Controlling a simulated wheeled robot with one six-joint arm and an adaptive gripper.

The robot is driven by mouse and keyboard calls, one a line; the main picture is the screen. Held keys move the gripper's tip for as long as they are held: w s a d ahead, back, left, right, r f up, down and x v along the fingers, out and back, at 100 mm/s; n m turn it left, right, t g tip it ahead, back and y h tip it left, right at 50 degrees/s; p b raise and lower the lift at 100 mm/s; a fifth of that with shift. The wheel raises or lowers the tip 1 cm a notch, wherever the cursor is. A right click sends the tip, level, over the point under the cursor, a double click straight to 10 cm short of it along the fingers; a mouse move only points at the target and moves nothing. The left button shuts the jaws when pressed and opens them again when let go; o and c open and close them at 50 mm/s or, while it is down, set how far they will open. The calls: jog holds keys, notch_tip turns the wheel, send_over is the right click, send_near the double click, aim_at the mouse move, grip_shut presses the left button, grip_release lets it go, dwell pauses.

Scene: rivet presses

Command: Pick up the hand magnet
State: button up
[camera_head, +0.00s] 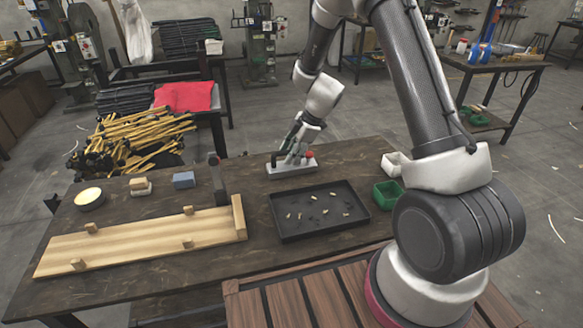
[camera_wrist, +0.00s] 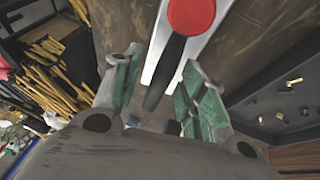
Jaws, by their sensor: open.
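The hand magnet is a pale grey bar (camera_head: 281,171) with a black handle and a red knob, lying on the dark worktable (camera_head: 240,262). In the wrist view the magnet (camera_wrist: 160,52) shows its red knob at the top and its black handle pointing down between my fingers. My gripper (camera_head: 296,146) is over the magnet, pointing down. Its green-padded fingers (camera_wrist: 155,76) are open, one on each side of the black handle, with gaps visible. My fingers hide part of the magnet in the head view.
A black tray (camera_head: 281,235) with small rivets sits just in front of the magnet. A green bin (camera_head: 386,194) and a white bin (camera_head: 392,163) stand to its right. A dark upright post (camera_head: 217,184), a blue block (camera_head: 184,180) and a wooden board (camera_head: 140,243) lie left.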

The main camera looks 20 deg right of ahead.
grip_shut()
dwell(0.6)
